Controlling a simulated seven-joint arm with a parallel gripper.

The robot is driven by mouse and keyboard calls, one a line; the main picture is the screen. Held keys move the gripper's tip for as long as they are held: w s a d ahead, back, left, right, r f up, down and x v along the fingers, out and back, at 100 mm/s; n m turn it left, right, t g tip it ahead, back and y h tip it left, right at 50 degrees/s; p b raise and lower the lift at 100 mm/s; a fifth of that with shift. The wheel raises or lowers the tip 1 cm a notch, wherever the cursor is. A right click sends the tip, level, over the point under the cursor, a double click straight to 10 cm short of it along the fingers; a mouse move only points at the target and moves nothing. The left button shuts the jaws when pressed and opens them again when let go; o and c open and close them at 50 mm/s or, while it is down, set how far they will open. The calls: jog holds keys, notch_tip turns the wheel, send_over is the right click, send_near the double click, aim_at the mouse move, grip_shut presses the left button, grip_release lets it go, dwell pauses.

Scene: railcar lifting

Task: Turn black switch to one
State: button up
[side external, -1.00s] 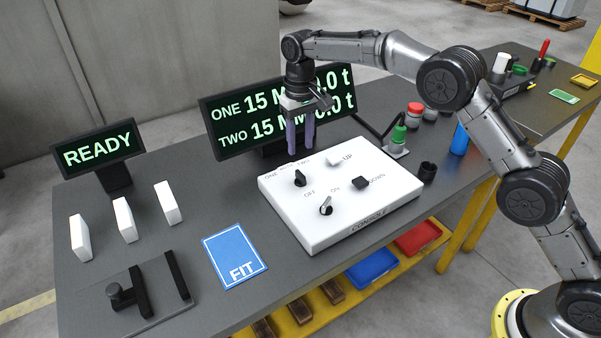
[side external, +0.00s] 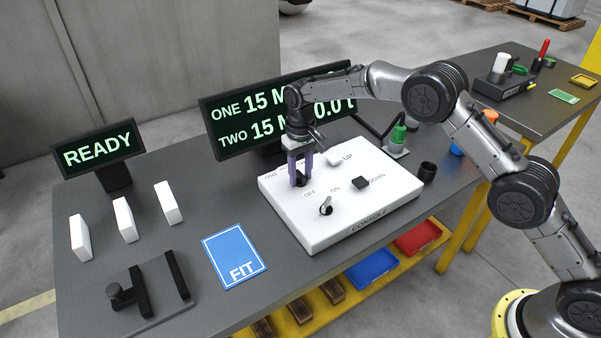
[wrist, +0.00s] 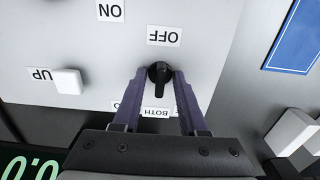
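The black switch (wrist: 160,76) is a rotary knob on the white console (side external: 345,222). In the wrist view its pointer faces the BOTH label (wrist: 155,113). The ONE and TWO labels beside it are mostly hidden by my fingers. My gripper (wrist: 159,73) is open, with one purple finger on each side of the knob and a small gap seeming to remain. In the side view my gripper (side external: 300,180) points down at the console and hides most of the black switch.
A second knob (side external: 326,207) by OFF and ON, a white UP button (side external: 334,160) and a black DOWN button (side external: 361,184) share the console. The display (side external: 235,112) stands close behind my gripper. A READY screen (side external: 98,148) and blue FIT card (side external: 234,256) are left.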

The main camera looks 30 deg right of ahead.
grip_shut()
jog(key=shift+n, duration=0.3)
jog(key=n, duration=0.4)
jog(key=shift+n, duration=2.2)
jog(key=shift+o, duration=0.5)
grip_release()
jog(key=shift+r, duration=0.1)
